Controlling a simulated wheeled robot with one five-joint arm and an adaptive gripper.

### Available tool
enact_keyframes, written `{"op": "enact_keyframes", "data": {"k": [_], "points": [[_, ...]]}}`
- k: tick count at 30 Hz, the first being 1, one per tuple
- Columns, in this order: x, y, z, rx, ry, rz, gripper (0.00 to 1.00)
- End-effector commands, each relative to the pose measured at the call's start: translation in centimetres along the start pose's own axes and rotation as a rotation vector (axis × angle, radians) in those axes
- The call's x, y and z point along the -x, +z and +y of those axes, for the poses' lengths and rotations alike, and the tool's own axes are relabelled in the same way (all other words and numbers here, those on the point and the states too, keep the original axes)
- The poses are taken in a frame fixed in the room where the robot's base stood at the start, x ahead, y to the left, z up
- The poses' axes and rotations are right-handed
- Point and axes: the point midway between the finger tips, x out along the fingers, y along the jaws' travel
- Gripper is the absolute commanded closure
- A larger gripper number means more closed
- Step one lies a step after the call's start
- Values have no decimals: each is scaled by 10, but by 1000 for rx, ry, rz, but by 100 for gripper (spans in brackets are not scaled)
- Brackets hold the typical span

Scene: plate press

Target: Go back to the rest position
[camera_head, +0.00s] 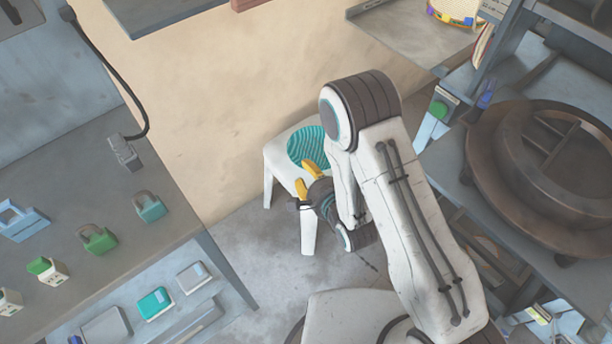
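My gripper (307,180) has yellow fingertips and a dark body. It is in the middle of the head view, at the end of my white arm, which is bent at a dark ribbed joint. The two yellow fingertips show apart, with nothing visible between them. Behind the gripper is a white stool (283,160). A round teal striped plate (306,147) lies on the stool, partly hidden by my arm. The fingertips show just below the plate in the picture; I cannot tell whether they touch it or the stool.
On the left, a grey bench (60,205) holds padlocks, including a green one (98,240) and a teal one (150,207). A cable hangs above it. On the right stands a press with a round brown ring (490,165). Grey floor (262,240) is open around the stool.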

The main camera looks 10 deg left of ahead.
Motion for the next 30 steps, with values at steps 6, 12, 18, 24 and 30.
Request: {"op": "enact_keyframes", "data": {"k": [6, 12, 18, 24, 30], "points": [[2, -3, -7, -3, 0, 7, 66], [2, -4, -8, -3, 0, 8, 66], [7, -16, -27, 50, 28, 32, 66], [31, -53, -73, 212, 137, 86, 66], [80, -93, -118, 403, 294, 112, 66]]}}
